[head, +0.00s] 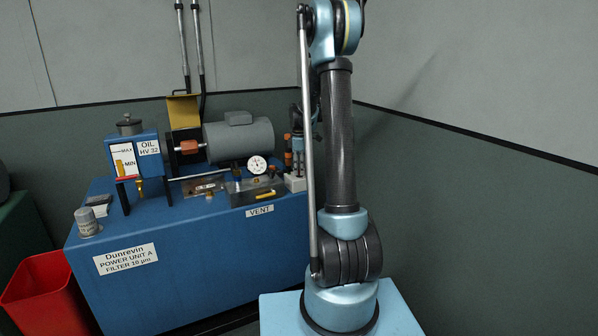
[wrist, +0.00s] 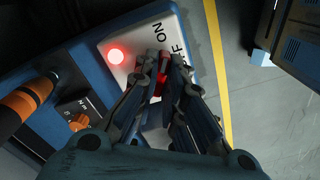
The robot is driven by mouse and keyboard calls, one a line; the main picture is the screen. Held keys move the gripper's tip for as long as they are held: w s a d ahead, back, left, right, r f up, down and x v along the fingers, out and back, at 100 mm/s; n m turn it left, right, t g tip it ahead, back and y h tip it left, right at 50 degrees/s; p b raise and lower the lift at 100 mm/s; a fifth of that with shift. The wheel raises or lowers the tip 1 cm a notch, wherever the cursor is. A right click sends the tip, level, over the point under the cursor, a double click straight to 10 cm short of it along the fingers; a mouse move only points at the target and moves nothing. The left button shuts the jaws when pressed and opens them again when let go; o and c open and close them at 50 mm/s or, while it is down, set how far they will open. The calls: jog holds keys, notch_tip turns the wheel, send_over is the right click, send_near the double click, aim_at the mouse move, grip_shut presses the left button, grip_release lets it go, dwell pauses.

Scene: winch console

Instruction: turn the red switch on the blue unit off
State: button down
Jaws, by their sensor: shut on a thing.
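The blue unit (head: 185,275) stands left of my arm in the head view, labelled as a power unit. In the wrist view, a pale switch plate (wrist: 137,35) bears the words ON and OFF and a lit red lamp (wrist: 115,56). The red switch (wrist: 159,88) sits on this plate and shows only partly between my fingers. My gripper (wrist: 164,68) is shut on it. The fingers hide most of the switch, so I cannot tell its exact setting. In the head view my arm hides most of the gripper and the switch.
An orange knob (wrist: 78,122) and an orange handle (wrist: 18,106) are left of the plate in the wrist view. A grey motor (head: 238,138), a round gauge (head: 257,165) and an oil tank (head: 134,155) stand on the unit. A red bin (head: 45,298) is at lower left.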

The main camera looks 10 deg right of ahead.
jog(key=m, duration=0.5)
jog(key=shift+w+m, duration=0.1)
jog(key=shift+m, duration=0.2)
jog(key=m, duration=0.5)
jog(key=shift+m, duration=0.3)
dwell(0.3)
jog(key=c, duration=1.7)
grip_release()
notch_tip(320, 180, up, 12)
jog(key=shift+f, duration=0.1)
